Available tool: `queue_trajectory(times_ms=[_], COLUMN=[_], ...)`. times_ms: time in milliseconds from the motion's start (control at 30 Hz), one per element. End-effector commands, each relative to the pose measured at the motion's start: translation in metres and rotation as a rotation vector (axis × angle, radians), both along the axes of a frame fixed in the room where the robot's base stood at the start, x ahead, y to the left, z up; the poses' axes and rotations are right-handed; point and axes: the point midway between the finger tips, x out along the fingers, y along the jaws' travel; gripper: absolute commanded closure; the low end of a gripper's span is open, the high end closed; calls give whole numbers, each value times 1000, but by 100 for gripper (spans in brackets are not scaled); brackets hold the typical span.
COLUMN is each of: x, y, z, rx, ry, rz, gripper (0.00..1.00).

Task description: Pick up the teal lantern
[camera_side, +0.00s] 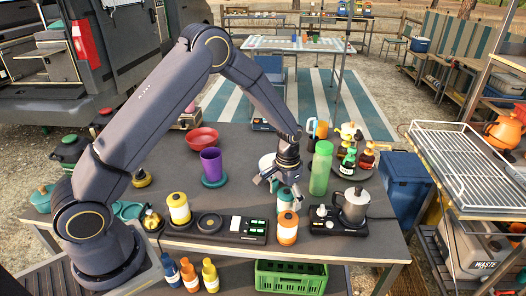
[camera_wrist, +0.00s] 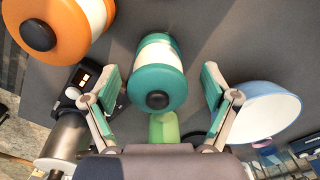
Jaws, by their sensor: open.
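The teal lantern (camera_wrist: 157,80) has teal ends, a pale middle band and a dark knob. In the wrist view it sits between the spread fingers of my gripper (camera_wrist: 160,85), with a gap on each side. In the side view the lantern (camera_side: 285,201) stands on the dark table, its upper part partly hidden by my gripper (camera_side: 277,184). My gripper is open and empty, tilted over the lantern. How far the fingertips reach down beside it is hard to tell.
An orange lantern (camera_side: 288,229) stands just in front of the teal one. A tall green bottle (camera_side: 321,168) and a metal pot (camera_side: 352,207) are to the right. A white bowl (camera_wrist: 262,110) is close to one finger. A black power strip (camera_side: 243,229) lies to the left.

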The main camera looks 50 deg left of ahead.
Motion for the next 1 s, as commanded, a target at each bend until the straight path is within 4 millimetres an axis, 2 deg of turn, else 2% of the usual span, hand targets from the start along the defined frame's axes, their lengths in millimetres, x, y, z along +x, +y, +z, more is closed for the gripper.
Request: queue_trajectory(times_ms=[100,200,500,1000], x=[3,3,3,3], y=[-2,-2,-2,-2], z=[-21,-34,-40,-39], rx=[0,0,0,0], ry=[4,3,-1,0], rz=[0,0,0,0], gripper=[14,14,14,65])
